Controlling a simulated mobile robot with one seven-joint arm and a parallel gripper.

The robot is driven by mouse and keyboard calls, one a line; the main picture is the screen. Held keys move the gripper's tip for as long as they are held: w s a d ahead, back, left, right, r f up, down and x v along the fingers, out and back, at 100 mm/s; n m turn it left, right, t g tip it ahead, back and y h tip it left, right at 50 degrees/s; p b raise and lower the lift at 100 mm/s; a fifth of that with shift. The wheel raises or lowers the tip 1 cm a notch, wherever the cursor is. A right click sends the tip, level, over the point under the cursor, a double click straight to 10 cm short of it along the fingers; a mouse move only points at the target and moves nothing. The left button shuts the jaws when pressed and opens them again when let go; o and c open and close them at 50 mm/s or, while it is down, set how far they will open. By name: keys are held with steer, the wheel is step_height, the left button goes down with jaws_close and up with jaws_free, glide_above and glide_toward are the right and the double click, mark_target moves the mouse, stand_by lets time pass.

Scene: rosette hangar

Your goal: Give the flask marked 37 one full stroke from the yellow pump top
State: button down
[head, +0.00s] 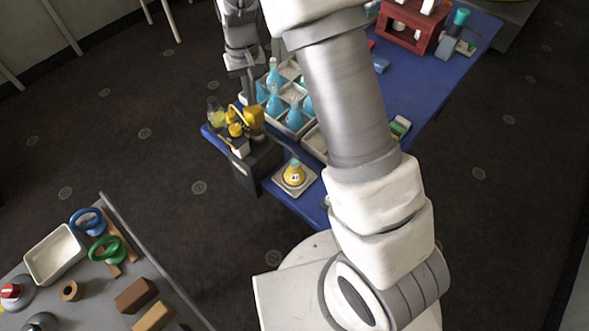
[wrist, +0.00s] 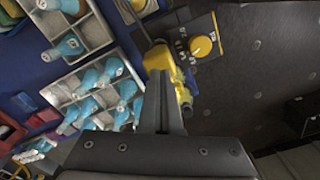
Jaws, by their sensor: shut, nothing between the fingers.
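In the head view my gripper (head: 250,98) is just above the pump.
A white divided crate (wrist: 75,52) holds several blue flasks, beside the pump. A round yellow knob (wrist: 201,46) sits on the dark block. A red rack (head: 408,27) stands at the far end. A grey table (head: 100,285) with rings and blocks is at lower left.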

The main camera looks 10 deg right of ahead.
step_height(320, 180, up, 7)
steer(key=p, duration=0.4)
stand_by(0.4)
stand_by(2.0)
